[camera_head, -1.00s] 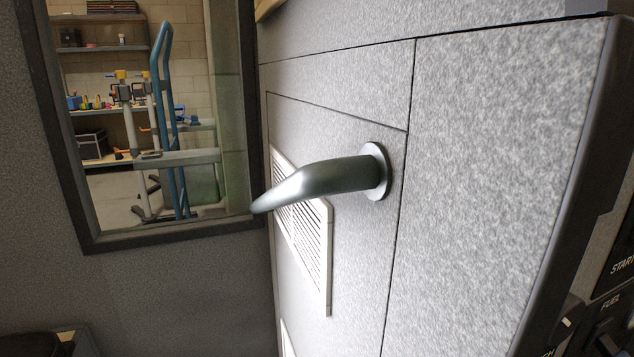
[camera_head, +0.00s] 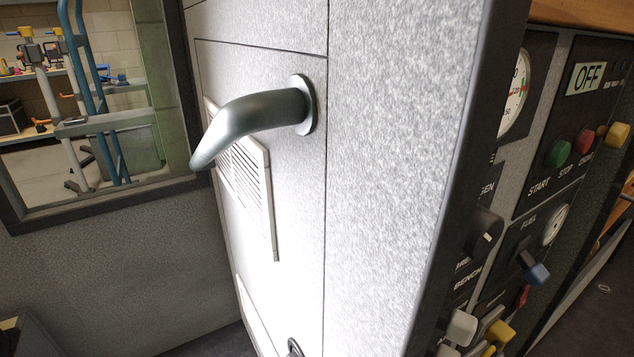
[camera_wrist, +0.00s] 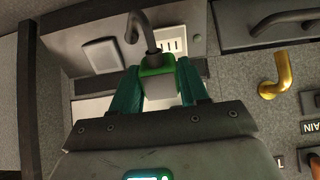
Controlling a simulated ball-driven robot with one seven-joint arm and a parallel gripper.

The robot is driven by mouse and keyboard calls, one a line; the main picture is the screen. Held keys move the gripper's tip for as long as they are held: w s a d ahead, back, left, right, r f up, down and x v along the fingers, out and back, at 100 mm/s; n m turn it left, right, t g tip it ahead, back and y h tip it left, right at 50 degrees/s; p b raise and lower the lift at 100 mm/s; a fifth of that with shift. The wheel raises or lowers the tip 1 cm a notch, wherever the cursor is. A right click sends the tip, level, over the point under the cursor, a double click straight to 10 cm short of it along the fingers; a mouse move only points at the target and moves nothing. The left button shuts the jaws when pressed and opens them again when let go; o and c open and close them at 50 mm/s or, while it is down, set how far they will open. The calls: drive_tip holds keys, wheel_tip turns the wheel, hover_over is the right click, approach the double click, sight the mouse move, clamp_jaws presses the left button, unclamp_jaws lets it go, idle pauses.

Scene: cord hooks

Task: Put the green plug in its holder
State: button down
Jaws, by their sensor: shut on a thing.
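In the wrist view the green plug (camera_wrist: 157,68) is a pale block with a green band, and a grey cord (camera_wrist: 143,32) curves up from it. My gripper (camera_wrist: 158,83) is shut on it, with a teal finger on each side. The lower part of the plug is hidden behind the gripper body. I cannot pick out the plug's holder for sure in either view. The head view does not show the gripper or the plug.
A brass hook (camera_wrist: 278,80) sticks out right of the gripper. A pale block (camera_wrist: 101,55) and a slotted plate (camera_wrist: 172,44) lie beyond it. The head view shows a door handle (camera_head: 255,118), a window frame (camera_head: 192,100) and a control panel (camera_head: 560,170).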

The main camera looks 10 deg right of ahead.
drive_tip(key=w+d+b, duration=0.2)
drive_tip(key=w+d, duration=0.2)
drive_tip(key=d, duration=0.4)
drive_tip(key=shift+d+f, duration=0.35)
drive_tip(key=shift+f, duration=0.1)
idle(0.7)
